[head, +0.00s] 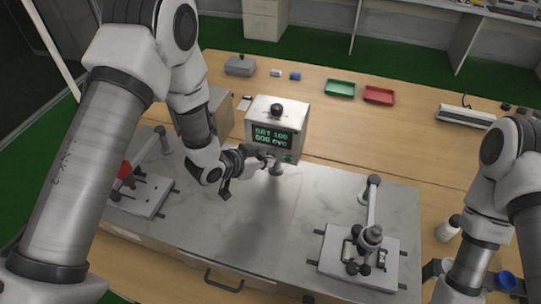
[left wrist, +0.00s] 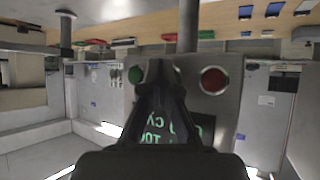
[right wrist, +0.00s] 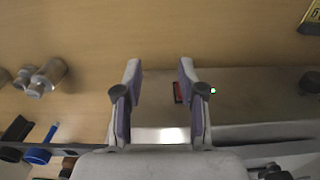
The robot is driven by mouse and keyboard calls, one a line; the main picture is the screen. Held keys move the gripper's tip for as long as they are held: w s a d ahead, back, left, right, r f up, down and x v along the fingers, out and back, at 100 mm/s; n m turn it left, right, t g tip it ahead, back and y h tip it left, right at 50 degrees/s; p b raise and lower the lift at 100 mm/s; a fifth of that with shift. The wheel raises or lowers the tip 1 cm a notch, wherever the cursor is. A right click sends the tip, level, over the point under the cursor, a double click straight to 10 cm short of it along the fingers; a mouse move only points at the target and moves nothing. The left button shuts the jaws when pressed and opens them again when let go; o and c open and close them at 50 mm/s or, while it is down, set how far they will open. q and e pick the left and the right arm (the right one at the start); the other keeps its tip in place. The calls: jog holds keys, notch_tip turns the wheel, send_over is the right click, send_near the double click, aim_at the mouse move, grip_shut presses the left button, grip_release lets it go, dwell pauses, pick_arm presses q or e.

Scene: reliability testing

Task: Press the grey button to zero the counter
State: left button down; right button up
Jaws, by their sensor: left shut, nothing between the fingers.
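In the left wrist view, which is upside down, the green button (left wrist: 135,74) and a red button (left wrist: 213,80) lie either side of my fingers. No grey button is visible; the fingers cover the panel between those two. My left gripper (head: 267,158) is shut and empty, tips at the panel's lower edge; contact cannot be told. My right gripper (right wrist: 160,92) is open and empty.
Test fixtures stand on the worktop at left (head: 140,192) and right (head: 358,255). A green tray (head: 340,88) and a red tray (head: 379,95) lie on the wooden table behind. The worktop's middle is clear.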

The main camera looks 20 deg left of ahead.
pick_arm(q)
jog(key=shift+s, duration=0.75)
jog(key=shift+s, duration=0.1)
jog(key=s, duration=0.4)
jog(key=shift+s+a+b, duration=0.1)
jog(key=shift+s+b, duration=0.25)
jog(key=shift+s, duration=0.05)
dwell(0.3)
